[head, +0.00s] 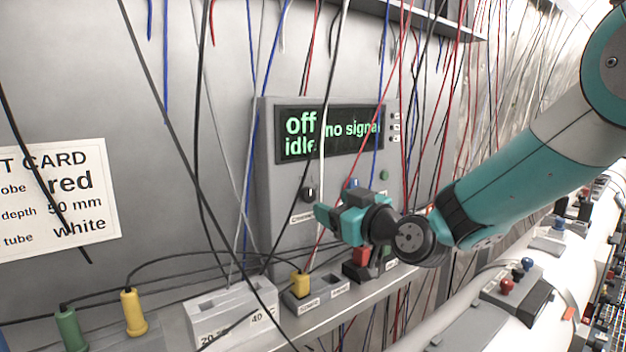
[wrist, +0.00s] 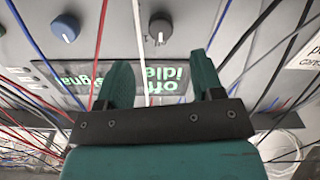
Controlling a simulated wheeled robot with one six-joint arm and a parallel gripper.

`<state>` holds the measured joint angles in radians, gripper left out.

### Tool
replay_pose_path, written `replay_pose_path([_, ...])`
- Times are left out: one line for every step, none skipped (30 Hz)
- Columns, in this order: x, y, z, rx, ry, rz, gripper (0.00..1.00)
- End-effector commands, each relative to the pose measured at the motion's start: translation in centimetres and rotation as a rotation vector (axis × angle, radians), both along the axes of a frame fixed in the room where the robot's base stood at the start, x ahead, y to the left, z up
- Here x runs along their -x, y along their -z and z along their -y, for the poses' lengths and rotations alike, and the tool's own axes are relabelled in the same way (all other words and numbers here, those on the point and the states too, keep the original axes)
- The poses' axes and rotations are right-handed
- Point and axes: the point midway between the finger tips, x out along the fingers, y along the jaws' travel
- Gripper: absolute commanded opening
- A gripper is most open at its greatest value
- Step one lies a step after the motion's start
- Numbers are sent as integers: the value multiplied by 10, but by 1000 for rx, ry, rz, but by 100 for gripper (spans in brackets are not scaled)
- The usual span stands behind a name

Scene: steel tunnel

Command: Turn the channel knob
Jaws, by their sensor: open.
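The channel knob (head: 308,194) is a dark round knob on the front of a grey panel box (head: 268,200), above a partly readable label. In the wrist view, which is upside down, the dark knob (wrist: 159,28) shows a white pointer mark. My gripper (head: 332,208) has teal fingers and is in front of the panel, just right of and below the knob. In the wrist view my gripper (wrist: 163,72) is open and empty. The knob is beyond the fingertips, roughly centred between them, and apart from them. The display (head: 330,132) reads "off", "idle" and "no signal".
A blue knob (head: 352,184) is right of the dark one. Many loose wires hang before the panel, some crossing near my gripper. Below is a ledge with a yellow plug (head: 300,284) and a red button (head: 361,256). A printed card (head: 58,200) is at left.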

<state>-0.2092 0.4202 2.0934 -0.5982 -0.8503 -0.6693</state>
Motion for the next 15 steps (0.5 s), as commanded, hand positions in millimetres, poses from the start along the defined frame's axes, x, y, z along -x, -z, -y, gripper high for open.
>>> replay_pose_path([-10,-6,-8,1,-3,-3,61])
replay_pose_path([-15,-6,-12,0,-4,-2,61])
replay_pose_path([-21,-6,-17,1,-4,-1,61])
replay_pose_path([-27,-5,-20,2,-4,-2,61])
replay_pose_path([-31,-5,-23,0,-4,-2,61])
replay_pose_path([-36,-5,-27,0,-4,-2,61])
replay_pose_path([-40,-4,-30,2,-4,-2,61])
replay_pose_path([-44,-4,-32,1,-3,-1,61])
replay_pose_path([-48,-3,-34,-1,-3,-2,61])
replay_pose_path([-51,-3,-36,0,-3,-2,61])
replay_pose_path([-53,-3,-37,0,-2,0,61])
replay_pose_path([-55,-2,-39,1,-2,-1,61])
replay_pose_path([-57,-1,-40,1,-2,-1,61])
replay_pose_path([-58,-1,-41,0,-2,0,61])
replay_pose_path([-59,-1,-41,-1,-2,-1,61])
